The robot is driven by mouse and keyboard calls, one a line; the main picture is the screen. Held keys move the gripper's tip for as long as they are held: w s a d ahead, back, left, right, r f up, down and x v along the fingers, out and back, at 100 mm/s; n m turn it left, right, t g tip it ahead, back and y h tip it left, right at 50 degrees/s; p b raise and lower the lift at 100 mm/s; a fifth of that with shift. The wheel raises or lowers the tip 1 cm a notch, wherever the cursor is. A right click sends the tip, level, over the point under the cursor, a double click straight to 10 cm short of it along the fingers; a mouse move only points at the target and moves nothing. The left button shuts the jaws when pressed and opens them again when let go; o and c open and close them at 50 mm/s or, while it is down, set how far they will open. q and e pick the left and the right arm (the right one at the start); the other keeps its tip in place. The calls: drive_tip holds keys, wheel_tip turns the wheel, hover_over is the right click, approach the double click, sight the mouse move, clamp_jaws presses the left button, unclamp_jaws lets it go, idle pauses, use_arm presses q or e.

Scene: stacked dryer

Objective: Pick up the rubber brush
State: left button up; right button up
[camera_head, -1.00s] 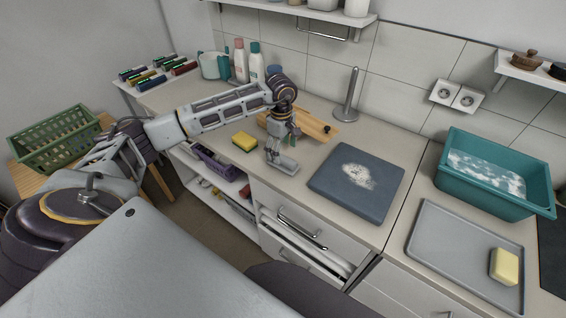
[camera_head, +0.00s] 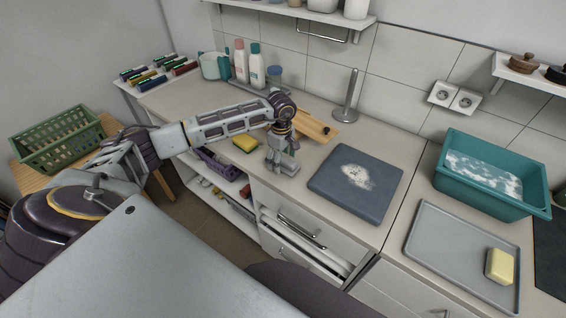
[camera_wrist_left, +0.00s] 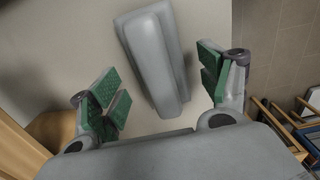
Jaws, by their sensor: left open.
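The rubber brush appears to be the long grey block (camera_wrist_left: 153,58) lying on the counter in the left wrist view. In the head view its grey end (camera_head: 288,168) shows at the counter's front edge, partly hidden by my gripper. My left gripper (camera_head: 280,153) points down just above it. In the left wrist view the green-padded fingers of my left gripper (camera_wrist_left: 162,84) are spread wide, one on each side of the block and apart from it. My right gripper is not in view.
A wooden board (camera_head: 316,127) lies behind my gripper, and a yellow sponge (camera_head: 245,144) lies to its left. A dark blue-grey slab (camera_head: 335,190) lies to the right. Farther right are a grey tray (camera_head: 450,255) and a teal basin (camera_head: 480,196) with suds.

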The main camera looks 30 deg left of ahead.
use_arm(q)
drive_tip(key=shift+f, duration=0.6)
drive_tip(key=shift+c, duration=0.4)
drive_tip(key=c, duration=1)
drive_tip(key=shift+r, duration=0.1)
drive_tip(key=shift+c, duration=0.2)
drive_tip(key=shift+r+b, duration=0.85)
drive_tip(key=shift+r, duration=4.05)
drive_tip(key=o, duration=0.5)
drive_tip(key=c, duration=0.4)
